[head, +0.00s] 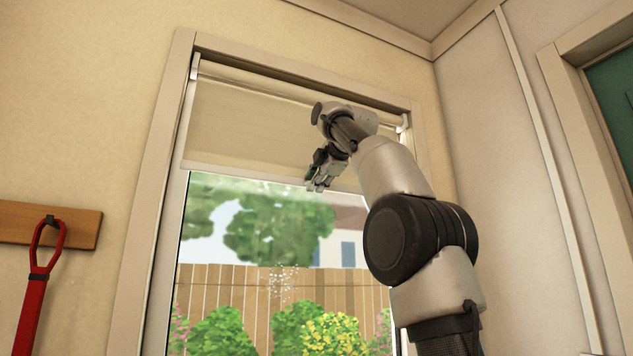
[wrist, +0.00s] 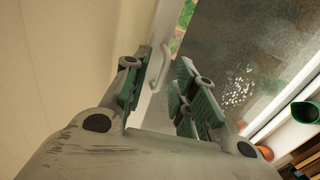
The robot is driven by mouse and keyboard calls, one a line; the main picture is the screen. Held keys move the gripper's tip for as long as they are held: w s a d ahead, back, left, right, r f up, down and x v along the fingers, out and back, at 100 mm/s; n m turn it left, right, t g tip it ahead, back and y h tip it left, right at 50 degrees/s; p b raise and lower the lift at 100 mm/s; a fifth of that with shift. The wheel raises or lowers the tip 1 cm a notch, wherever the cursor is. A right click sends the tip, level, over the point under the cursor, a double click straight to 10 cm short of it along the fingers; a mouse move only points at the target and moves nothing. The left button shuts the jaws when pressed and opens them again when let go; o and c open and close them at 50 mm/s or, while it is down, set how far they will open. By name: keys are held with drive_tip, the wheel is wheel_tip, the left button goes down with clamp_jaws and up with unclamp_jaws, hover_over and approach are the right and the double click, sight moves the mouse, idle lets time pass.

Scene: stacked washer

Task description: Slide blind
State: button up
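A beige roller blind (head: 245,125) hangs over the upper part of the window. Its pale bottom bar (head: 235,174) crosses the window about a third of the way down. In the wrist view the blind (wrist: 60,60) fills the left side, and a small white pull handle (wrist: 158,68) shows on its bottom bar. My gripper (head: 318,184) is by the bottom edge of the blind, right of its middle. In the wrist view my gripper (wrist: 160,95) is open, with the handle showing between and beyond its green-padded fingers. Whether they touch it is unclear.
The window frame (head: 165,160) surrounds the blind, with glass (head: 235,235) below it. A green round object (wrist: 305,112) and an orange one (wrist: 264,152) are at right in the wrist view.

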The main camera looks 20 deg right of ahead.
drive_tip(key=v, duration=1.2)
idle(0.4)
drive_tip(key=w+f+m+g, duration=0.2)
drive_tip(key=w+f+m, duration=0.3)
drive_tip(key=f+m, duration=0.45)
wheel_tip(320, 180, down, 19)
drive_tip(key=s+m+g, duration=0.3)
drive_tip(key=m+g, duration=0.1)
drive_tip(key=s+f+m+g, duration=0.2)
drive_tip(key=s+f, duration=1)
drive_tip(key=f, duration=0.4)
drive_tip(key=s+a+f+m+g, duration=0.1)
drive_tip(key=s+f+m+g, duration=0.1)
drive_tip(key=s+f, duration=1.1)
wheel_tip(320, 180, down, 4)
drive_tip(key=shift+f+m+g, duration=0.1)
drive_tip(key=shift+m+g, duration=0.2)
drive_tip(key=shift+m, duration=0.05)
